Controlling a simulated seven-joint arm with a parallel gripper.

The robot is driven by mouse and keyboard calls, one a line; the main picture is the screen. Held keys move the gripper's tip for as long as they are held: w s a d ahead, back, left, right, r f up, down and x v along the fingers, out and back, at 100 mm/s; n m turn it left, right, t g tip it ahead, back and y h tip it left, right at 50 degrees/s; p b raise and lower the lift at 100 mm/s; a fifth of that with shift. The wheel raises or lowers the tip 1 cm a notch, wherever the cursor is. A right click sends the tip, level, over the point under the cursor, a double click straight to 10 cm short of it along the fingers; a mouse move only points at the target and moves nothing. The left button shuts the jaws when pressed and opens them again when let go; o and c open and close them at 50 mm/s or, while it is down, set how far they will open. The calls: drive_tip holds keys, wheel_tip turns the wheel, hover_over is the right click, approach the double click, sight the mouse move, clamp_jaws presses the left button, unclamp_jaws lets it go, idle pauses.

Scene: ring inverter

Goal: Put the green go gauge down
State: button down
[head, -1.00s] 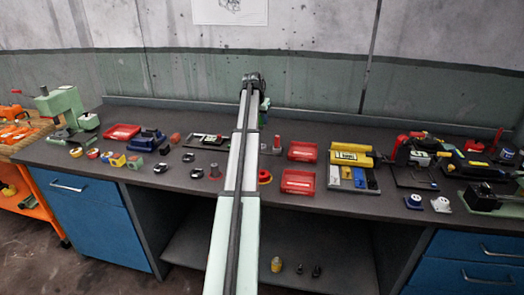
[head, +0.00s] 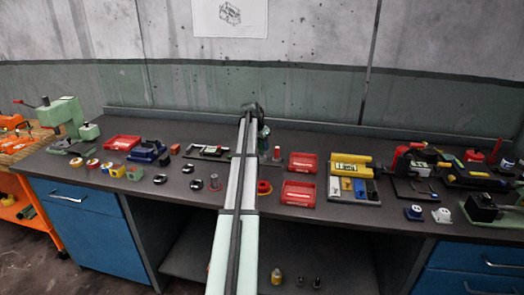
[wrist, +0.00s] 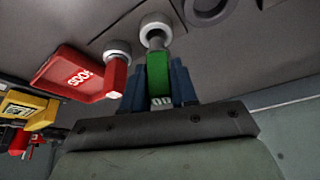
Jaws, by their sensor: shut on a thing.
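The green go gauge (wrist: 158,72) is between the blue fingers of my gripper (wrist: 159,85), which is shut on it. Its grey pin end points at a pale round holder (wrist: 155,28) and overlaps it in the wrist view; I cannot tell how far it is inside. In the head view the green gauge (head: 263,136) shows only as a sliver beside my arm. A red gauge (wrist: 116,78) stands in a similar pale holder (wrist: 118,49) beside it; it also shows in the head view (head: 277,152).
Red trays (head: 303,162) and (head: 298,193) lie right of my arm, with a yellow case (head: 350,160) beyond. A dark ring (wrist: 207,8) is near the pale holder. Several small parts lie left of my arm. The wall stands behind the bench.

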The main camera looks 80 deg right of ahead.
drive_tip(key=shift+f, duration=1.3)
drive_tip(key=shift+f, duration=0.1)
drive_tip(key=c, duration=0.9)
unclamp_jaws()
drive_tip(key=v, duration=1.2)
